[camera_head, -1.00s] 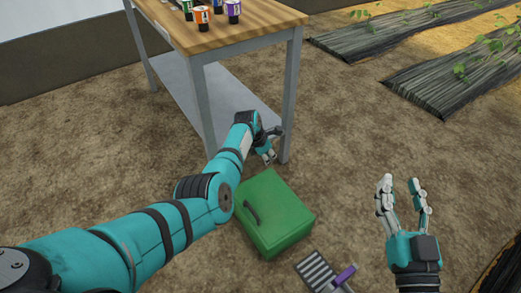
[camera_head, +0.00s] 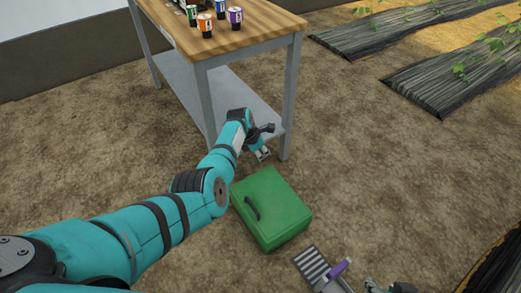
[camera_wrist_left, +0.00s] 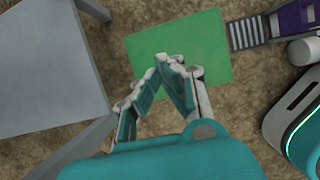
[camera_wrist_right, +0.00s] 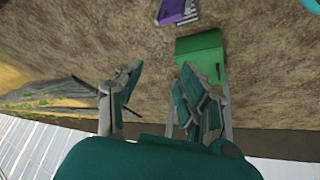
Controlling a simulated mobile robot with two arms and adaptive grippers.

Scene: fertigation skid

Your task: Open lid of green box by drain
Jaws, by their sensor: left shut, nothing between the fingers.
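The green box (camera_head: 285,205) sits on the dirt with its lid shut and a dark handle (camera_head: 251,208) at its left. The striped drain grate (camera_head: 311,266) lies in front of it. My left gripper (camera_head: 262,154) is just behind the box, by the table leg, apart from the handle. In the left wrist view its fingertips (camera_wrist_left: 170,62) are together and empty, seen over the green box (camera_wrist_left: 205,40). My right gripper (camera_head: 390,288) is barely in view at the bottom edge. In the right wrist view its fingers (camera_wrist_right: 158,80) are apart and empty, with the box (camera_wrist_right: 200,48) beyond.
A wooden-topped table (camera_head: 250,40) with a low grey shelf (camera_head: 180,85) stands behind the box, several small bottles (camera_head: 206,24) on it. A purple object (camera_head: 340,268) lies at the grate. Planted beds (camera_head: 440,85) are at the right. Dirt right of the box is clear.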

